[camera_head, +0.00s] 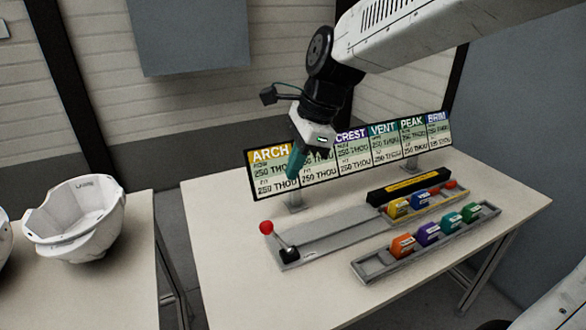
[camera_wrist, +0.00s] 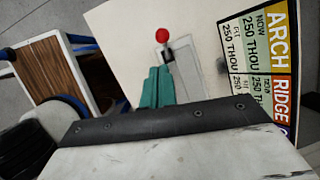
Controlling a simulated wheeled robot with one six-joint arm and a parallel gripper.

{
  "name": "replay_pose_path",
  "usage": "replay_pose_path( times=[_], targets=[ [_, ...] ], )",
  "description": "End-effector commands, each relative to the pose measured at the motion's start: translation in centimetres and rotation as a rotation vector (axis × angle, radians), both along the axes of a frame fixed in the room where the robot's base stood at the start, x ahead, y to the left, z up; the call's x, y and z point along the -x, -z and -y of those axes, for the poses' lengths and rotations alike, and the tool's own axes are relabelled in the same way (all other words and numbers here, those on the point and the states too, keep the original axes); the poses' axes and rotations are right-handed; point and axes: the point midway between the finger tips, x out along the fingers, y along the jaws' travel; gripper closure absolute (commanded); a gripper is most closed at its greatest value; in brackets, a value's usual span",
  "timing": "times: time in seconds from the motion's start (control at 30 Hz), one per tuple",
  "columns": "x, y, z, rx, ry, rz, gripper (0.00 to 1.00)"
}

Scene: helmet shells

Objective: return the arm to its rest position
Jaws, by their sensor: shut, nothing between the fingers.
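My arm reaches in from the upper right of the head view. My gripper (camera_head: 293,172) hangs above the back left part of the right-hand table (camera_head: 225,252), in front of the sign board (camera_head: 384,153). Its teal fingers are shut with nothing between them. In the wrist view the fingers of my gripper (camera_wrist: 157,82) lie side by side over the pale tabletop. The red-knobbed lever (camera_head: 266,228) stands below and apart from the fingers; it also shows just beyond them in the wrist view (camera_wrist: 163,36).
A grey rail (camera_head: 330,233) runs from the lever towards a tray of coloured blocks (camera_head: 437,203). A second tray (camera_head: 375,268) of coloured blocks lies in front. A white helmet shell (camera_head: 75,222) sits on the left table (camera_head: 120,285). The right table's front left is bare.

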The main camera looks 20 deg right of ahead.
Motion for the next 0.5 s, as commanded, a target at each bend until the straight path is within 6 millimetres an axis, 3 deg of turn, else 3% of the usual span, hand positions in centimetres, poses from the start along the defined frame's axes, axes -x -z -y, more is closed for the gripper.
replay_pose_path(
  times=[0.17, 0.27, 0.37, 0.5],
  targets=[
    [0.0, 0.0, 0.0, 0.002, -0.026, 0.008, 1.00],
    [0.3, 0.2, 0.1, 0.019, -0.143, 0.032, 1.00],
    [2.0, 1.3, 0.9, 0.063, -0.382, 0.052, 1.00],
    [6.7, 1.6, 3.5, 0.140, -0.809, 0.118, 1.00]
  ],
)
